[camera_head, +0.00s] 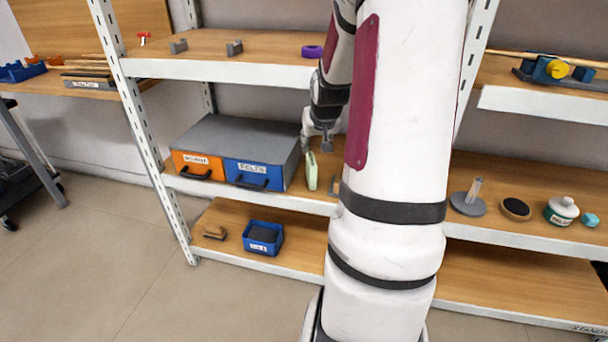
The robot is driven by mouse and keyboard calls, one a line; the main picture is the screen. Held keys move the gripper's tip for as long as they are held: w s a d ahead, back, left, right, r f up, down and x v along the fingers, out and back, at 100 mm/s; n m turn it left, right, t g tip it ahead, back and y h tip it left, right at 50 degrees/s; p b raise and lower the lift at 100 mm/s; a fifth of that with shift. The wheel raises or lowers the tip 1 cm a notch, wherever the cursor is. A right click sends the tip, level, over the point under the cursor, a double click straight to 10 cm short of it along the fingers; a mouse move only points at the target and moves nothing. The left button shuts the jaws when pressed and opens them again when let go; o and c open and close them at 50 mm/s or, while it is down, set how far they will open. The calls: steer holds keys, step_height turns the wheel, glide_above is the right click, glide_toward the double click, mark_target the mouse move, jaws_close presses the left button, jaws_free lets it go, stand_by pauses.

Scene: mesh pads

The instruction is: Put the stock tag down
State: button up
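A pale green upright piece (311,171), possibly the stock tag, is at the middle shelf, just right of the drawer box. No writing on it can be made out. My gripper (315,150) points down directly above it, with its fingertips close to the piece's top edge. The fingers look somewhat apart, but the view is too small to tell whether they touch or grip the piece. I also cannot tell whether its lower end rests on the shelf.
A grey box with an orange drawer (197,166) and a blue drawer (254,175) stands close on the left. A small grey bracket (335,183) is to the right. The upper shelf (270,43) overhangs. A blue bin (263,238) sits below.

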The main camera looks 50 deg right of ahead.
steer(key=s+a+r+n+g+y, duration=0.15)
steer(key=a+r, duration=0.35)
steer(key=a, duration=0.7)
steer(key=s+a+r+n+y, duration=0.1)
steer(key=s+a+r+n, duration=0.3)
steer(key=a, duration=0.9)
steer(key=s+a+r+n+g+y, duration=0.1)
steer(key=s+a, duration=0.7)
steer(key=s, duration=0.1)
steer(key=s+a+r+n+g+y, duration=0.1)
steer(key=s+a+r+n, duration=0.1)
steer(key=s+a, duration=0.7)
steer(key=shift+s+g, duration=0.15)
steer(key=shift+g, duration=0.2)
steer(key=shift+n, duration=0.25)
